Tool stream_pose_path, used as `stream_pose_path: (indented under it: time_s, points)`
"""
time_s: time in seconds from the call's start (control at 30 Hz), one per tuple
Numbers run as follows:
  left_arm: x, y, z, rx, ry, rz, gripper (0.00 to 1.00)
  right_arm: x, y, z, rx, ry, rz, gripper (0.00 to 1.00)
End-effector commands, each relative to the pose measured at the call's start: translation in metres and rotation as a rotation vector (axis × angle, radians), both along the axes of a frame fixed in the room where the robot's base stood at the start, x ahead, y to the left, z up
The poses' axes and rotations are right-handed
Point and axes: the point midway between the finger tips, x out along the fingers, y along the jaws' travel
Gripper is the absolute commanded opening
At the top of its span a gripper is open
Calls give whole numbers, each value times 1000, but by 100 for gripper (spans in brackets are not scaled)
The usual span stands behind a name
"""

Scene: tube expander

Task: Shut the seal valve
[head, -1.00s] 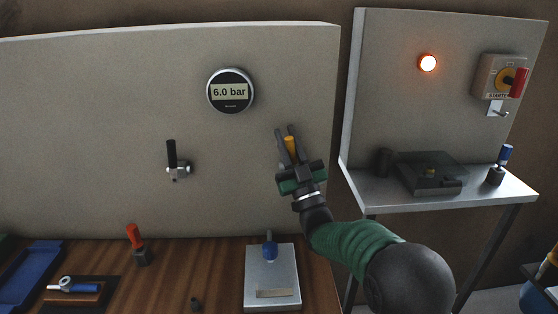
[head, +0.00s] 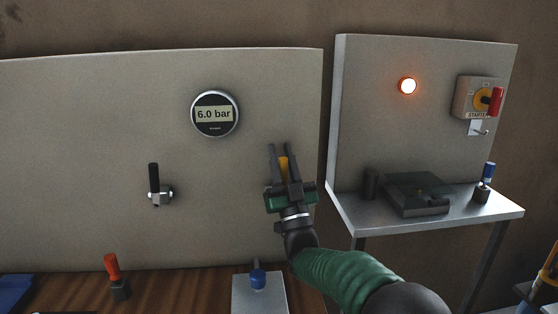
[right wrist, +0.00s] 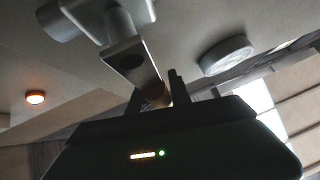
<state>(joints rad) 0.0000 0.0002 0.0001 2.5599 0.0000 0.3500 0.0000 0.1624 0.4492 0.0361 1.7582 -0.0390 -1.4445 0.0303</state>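My right gripper (head: 283,148) is in front of the right part of the grey panel (head: 90,110), fingers pointing up. A yellow-orange handle (head: 284,168) shows between its fingers, which stand apart on either side; I see no clear grip. In the right wrist view a grey metal valve body (right wrist: 118,25) carries a flat lever (right wrist: 133,66) that runs down to the gripper (right wrist: 172,98). Most of this valve is hidden in the head view. A second valve (head: 160,194) with an upright black handle sits left on the panel. My left gripper is out of view.
A round gauge (head: 215,114) reads 6.0 bar. On the right, a panel carries a lit orange lamp (head: 408,86) and a red-handled starter switch (head: 480,98) above a metal shelf (head: 380,222). Red-handled (head: 113,268) and blue-topped (head: 258,279) items stand below on the bench.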

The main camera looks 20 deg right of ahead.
Motion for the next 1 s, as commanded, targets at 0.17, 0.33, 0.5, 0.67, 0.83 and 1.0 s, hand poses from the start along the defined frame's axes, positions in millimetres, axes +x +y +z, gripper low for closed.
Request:
stream_pose_path:
  time_s: [0.17,0.33,0.5,0.67,0.83,1.0]
  points:
    - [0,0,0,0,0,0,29,2,0,-4,-1,10,0,41]
    - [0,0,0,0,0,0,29,4,0,-7,0,15,0,41]
    - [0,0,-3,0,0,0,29,-3,1,-16,-1,18,1,41]
    - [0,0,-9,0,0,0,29,-28,3,-44,1,21,1,41]
    - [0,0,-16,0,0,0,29,-64,6,-81,1,22,1,41]
    - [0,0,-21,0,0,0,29,-95,9,-111,0,19,0,41]
